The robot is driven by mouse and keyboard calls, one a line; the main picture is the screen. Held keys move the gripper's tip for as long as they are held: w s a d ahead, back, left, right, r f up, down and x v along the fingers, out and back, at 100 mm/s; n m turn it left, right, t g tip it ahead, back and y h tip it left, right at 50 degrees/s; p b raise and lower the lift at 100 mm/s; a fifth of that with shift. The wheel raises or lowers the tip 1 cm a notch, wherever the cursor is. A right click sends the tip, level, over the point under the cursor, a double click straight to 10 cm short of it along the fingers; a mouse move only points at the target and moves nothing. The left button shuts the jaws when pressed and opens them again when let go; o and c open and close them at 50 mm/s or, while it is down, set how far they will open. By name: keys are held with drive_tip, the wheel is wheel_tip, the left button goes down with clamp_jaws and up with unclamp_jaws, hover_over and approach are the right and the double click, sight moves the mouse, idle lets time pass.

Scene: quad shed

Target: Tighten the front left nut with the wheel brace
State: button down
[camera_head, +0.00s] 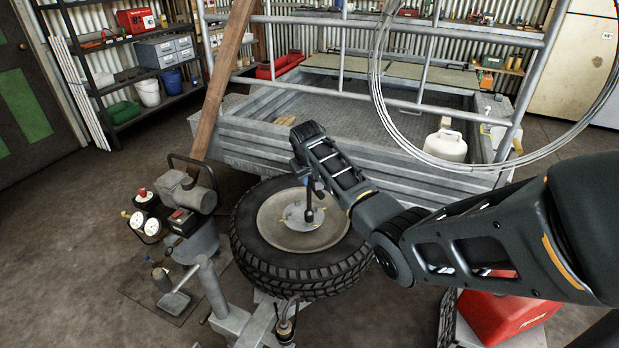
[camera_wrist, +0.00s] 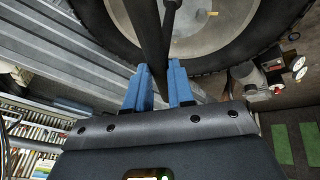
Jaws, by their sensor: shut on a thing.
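My gripper (camera_head: 308,178) is above the wheel at the trailer's front. In the wrist view its two blue fingers (camera_wrist: 160,85) are shut on the dark bar of the wheel brace (camera_wrist: 152,35). In the head view the brace (camera_head: 309,214) hangs down from my gripper, its lower end over the hub area. The wheel (camera_head: 265,272) lies flat, with a black treaded tyre and a pale rim (camera_head: 280,240). Small yellowish marks show on the rim. The front left nut cannot be made out, and I cannot tell whether the brace sits on a nut.
A grey trailer (camera_head: 240,140) with a rail cage stands just behind the wheel. A compressor with gauges (camera_head: 150,225) is left of the wheel. A wooden plank (camera_head: 222,85) leans on the trailer. A red box (camera_head: 505,315) is at the lower right. Floor at far left is clear.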

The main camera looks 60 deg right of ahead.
drive_tip(key=shift+f, duration=0.25)
drive_tip(key=shift+w, duration=0.1)
idle(0.3)
drive_tip(key=shift+w+a+m+g+b, duration=0.15)
drive_tip(key=shift+m+g+b, duration=0.25)
drive_tip(key=shift+m, duration=0.6)
drive_tip(key=shift+m+g+h, duration=0.3)
drive_tip(key=shift+m+g, duration=0.2)
drive_tip(key=shift+m, duration=0.5)
drive_tip(key=m+g+b, duration=0.1)
drive_tip(key=m+b, duration=0.1)
drive_tip(key=m, duration=0.2)
drive_tip(key=shift+w+g+b, duration=0.15)
drive_tip(key=shift+g+b, duration=0.25)
